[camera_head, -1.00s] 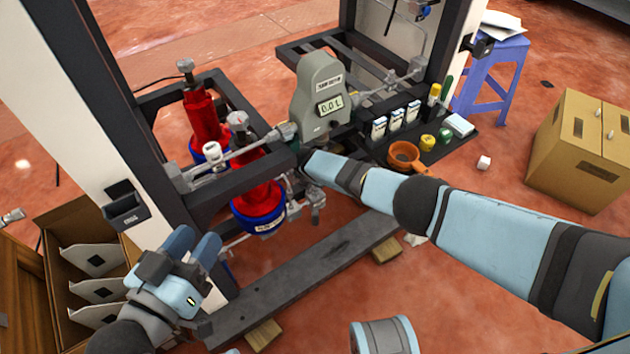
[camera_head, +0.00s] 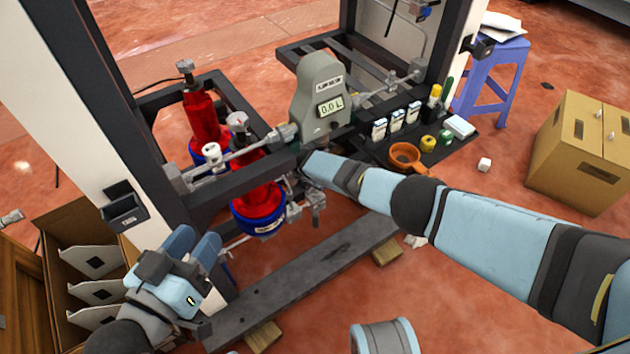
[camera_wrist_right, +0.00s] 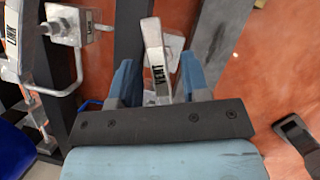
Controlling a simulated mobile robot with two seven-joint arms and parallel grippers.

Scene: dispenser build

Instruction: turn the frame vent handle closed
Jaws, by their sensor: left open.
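The frame vent handle (camera_wrist_right: 153,45) is a light grey metal lever marked VENT, seen in the right wrist view. It lies lengthwise between the two blue fingers of my right gripper (camera_wrist_right: 156,68). That gripper is open, with a visible gap on each side of the handle. In the head view my right arm reaches in to the frame below the grey meter (camera_head: 318,95), and its fingers and the handle are hidden there. My left gripper (camera_head: 192,243) is open and empty at the lower left, in front of the frame.
Red filter housings (camera_head: 258,185) and metal pipes sit close left of my right arm. A dark frame beam (camera_head: 310,280) runs along the floor. A cardboard box (camera_head: 575,150) and blue stool (camera_head: 490,75) stand right.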

